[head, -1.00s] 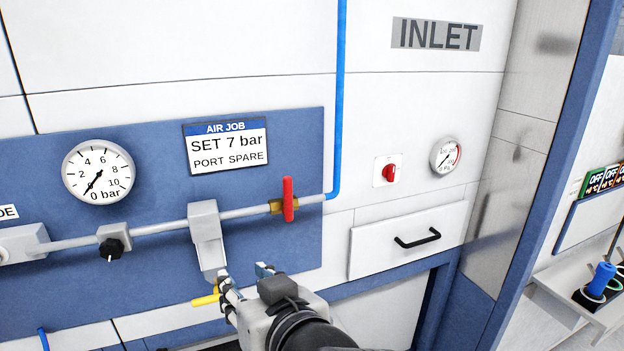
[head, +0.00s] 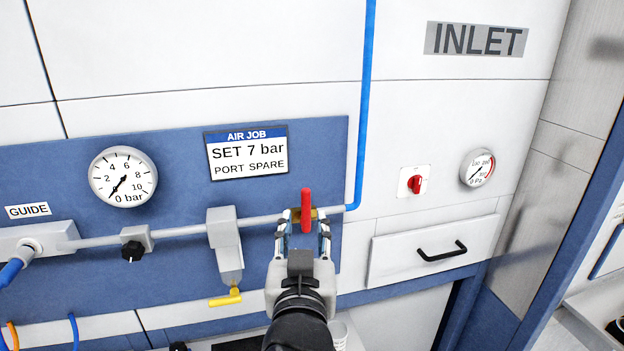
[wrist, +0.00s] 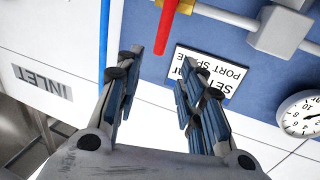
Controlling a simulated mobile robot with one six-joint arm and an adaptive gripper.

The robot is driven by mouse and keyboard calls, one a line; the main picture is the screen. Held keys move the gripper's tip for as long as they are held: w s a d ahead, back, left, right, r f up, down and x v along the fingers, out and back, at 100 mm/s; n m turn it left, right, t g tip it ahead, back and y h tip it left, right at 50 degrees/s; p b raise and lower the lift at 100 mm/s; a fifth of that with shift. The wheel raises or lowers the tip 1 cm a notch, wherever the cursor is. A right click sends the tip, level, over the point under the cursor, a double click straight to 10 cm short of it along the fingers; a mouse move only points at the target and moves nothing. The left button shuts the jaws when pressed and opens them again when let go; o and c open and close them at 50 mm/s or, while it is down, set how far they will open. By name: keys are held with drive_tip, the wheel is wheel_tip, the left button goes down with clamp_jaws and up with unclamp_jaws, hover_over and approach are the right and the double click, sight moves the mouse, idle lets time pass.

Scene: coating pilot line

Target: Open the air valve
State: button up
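The air valve has a red lever handle (head: 306,210) standing upright, crosswise to the grey pipe, on a brass body (head: 296,215). My gripper (head: 304,222) is at the valve in the head view, its two fingers open on either side of the lower part of the lever. In the wrist view the red lever (wrist: 166,24) shows at the top, beyond the spread, empty fingertips of my gripper (wrist: 168,62). I see no contact between fingers and lever. The gauge (head: 123,177) has its needle near 0 bar.
An AIR JOB sign (head: 246,152) reads SET 7 bar, PORT SPARE. A black knob (head: 133,250), a grey block (head: 225,240) and a yellow lever (head: 226,298) lie left of the valve. A blue tube (head: 364,110) rises at its right. A drawer (head: 425,255) is at right.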

sight(306, 198)
drive_tip(key=w+b, duration=0.2)
drive_tip(key=w, duration=1)
drive_tip(key=shift+a, duration=0.1)
clamp_jaws()
